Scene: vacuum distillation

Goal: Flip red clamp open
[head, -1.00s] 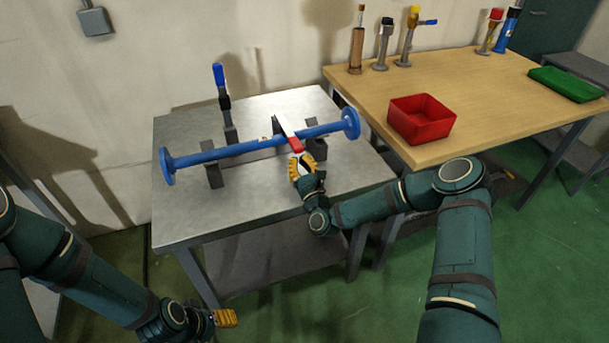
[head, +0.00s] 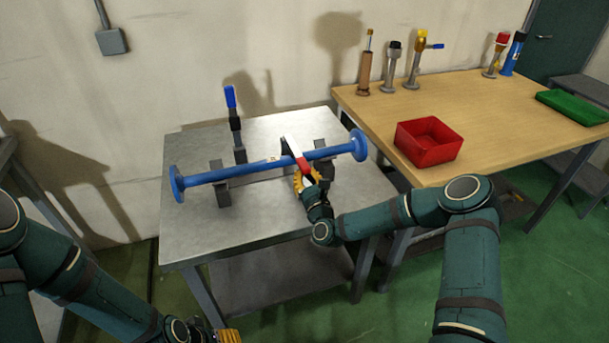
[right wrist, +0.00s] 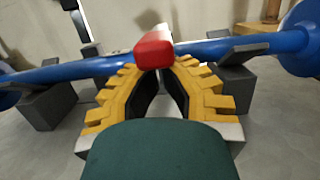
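The red clamp is a long pale lever with a red handle (head: 304,165), lying across the blue flanged pipe (head: 240,172) near its right support. In the right wrist view the red handle (right wrist: 153,54) sits squarely over the tips of my right gripper (right wrist: 161,70). Its yellow ribbed fingers lean together until the tips almost meet. I cannot tell whether they touch the handle. In the head view my right gripper (head: 306,176) is at the handle, in front of the pipe. My left gripper (head: 228,336) is low at the bottom edge, partly cut off.
A blue-handled clamp (head: 235,122) stands upright behind the pipe's left part. The pipe rests on dark supports on a metal table (head: 255,219). To the right, a wooden table (head: 490,120) holds a red bin (head: 428,143), a green tray (head: 572,107) and several upright tools.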

